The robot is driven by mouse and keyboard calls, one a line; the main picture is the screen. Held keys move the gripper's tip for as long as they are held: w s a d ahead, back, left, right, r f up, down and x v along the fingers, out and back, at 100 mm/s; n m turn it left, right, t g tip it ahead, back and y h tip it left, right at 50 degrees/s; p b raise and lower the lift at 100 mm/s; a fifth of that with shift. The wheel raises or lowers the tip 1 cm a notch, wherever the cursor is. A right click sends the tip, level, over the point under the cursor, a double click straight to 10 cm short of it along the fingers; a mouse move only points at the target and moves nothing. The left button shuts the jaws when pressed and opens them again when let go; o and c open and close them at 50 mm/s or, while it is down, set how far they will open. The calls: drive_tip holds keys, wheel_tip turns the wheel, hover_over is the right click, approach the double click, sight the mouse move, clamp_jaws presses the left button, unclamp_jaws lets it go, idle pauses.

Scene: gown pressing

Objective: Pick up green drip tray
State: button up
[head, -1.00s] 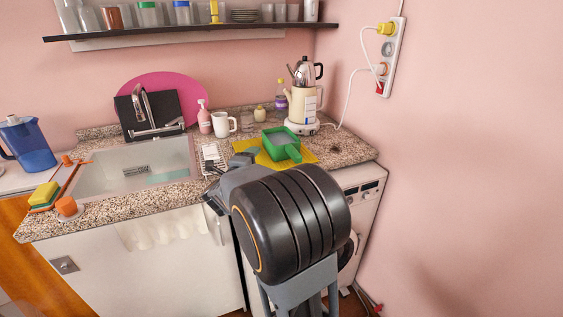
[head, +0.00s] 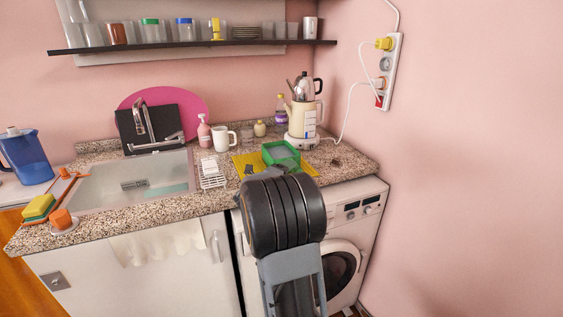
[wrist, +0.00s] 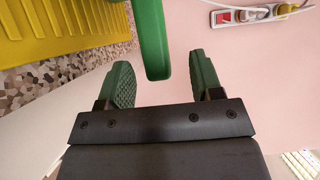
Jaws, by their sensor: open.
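The green drip tray (head: 268,157) sits on the yellow mat (head: 241,161) on the counter, near the kettle. In the wrist view its green handle (wrist: 151,40) reaches down from the top edge, and its rounded end shows between my two fingers. My gripper (wrist: 160,64) is open, with a green pad on each finger. There is a gap on both sides of the handle, and I see no contact. In the head view my arm hides the handle and most of the gripper.
A cream kettle (head: 303,117) stands behind the tray. A white mug (head: 221,138) and a pink bottle (head: 204,132) stand to its left, by the sink (head: 120,183). The washing machine (head: 350,205) is below the counter. The pink wall closes the right side.

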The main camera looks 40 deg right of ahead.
drive_tip(key=d, duration=0.2)
drive_tip(key=w+d, duration=0.1)
drive_tip(key=d, duration=0.1)
drive_tip(key=shift+d+f, duration=0.2)
drive_tip(key=shift+d, duration=0.15)
clamp_jaws()
